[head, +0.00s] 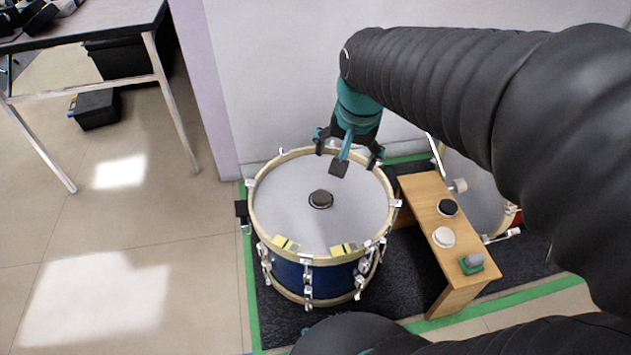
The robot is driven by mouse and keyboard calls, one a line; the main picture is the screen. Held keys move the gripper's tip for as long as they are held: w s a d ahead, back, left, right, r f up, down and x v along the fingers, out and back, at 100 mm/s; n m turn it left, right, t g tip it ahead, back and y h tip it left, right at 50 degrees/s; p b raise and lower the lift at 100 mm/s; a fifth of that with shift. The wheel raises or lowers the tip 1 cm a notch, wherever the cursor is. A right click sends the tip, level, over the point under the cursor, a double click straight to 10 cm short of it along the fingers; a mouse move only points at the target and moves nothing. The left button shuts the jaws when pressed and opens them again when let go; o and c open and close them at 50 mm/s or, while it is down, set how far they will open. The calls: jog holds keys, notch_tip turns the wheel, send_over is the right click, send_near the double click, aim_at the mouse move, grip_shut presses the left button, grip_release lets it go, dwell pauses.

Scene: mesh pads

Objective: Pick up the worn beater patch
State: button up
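The worn beater patch seems to be the small dark round disc (321,199) lying near the middle of the pale drum head (285,215). The drum is blue with a wooden hoop and lies with its head facing up. My gripper (347,160) hangs over the far part of the drum head, up and right of the disc in the picture. The disc is fully in view.
A wooden bench (430,203) right of the drum holds a black disc (447,207), a white disc (443,237) and a green block with a grey top (472,263). Another drum (475,190) stands behind it. Yellow pieces (343,249) sit on the near hoop. Open floor lies left.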

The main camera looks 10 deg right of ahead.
jog(key=w+f+m+g+b, duration=0.2)
jog(key=w+f+m, duration=0.3)
jog(key=w+f, duration=0.4)
jog(key=m+g, duration=0.1)
jog(key=m, duration=0.3)
send_over(321, 196)
notch_tip(321, 196, down, 10)
notch_tip(321, 196, down, 14)
jog(key=shift+r+b, duration=0.15)
jog(key=shift+b, duration=1.05)
jog(key=c, duration=1.1)
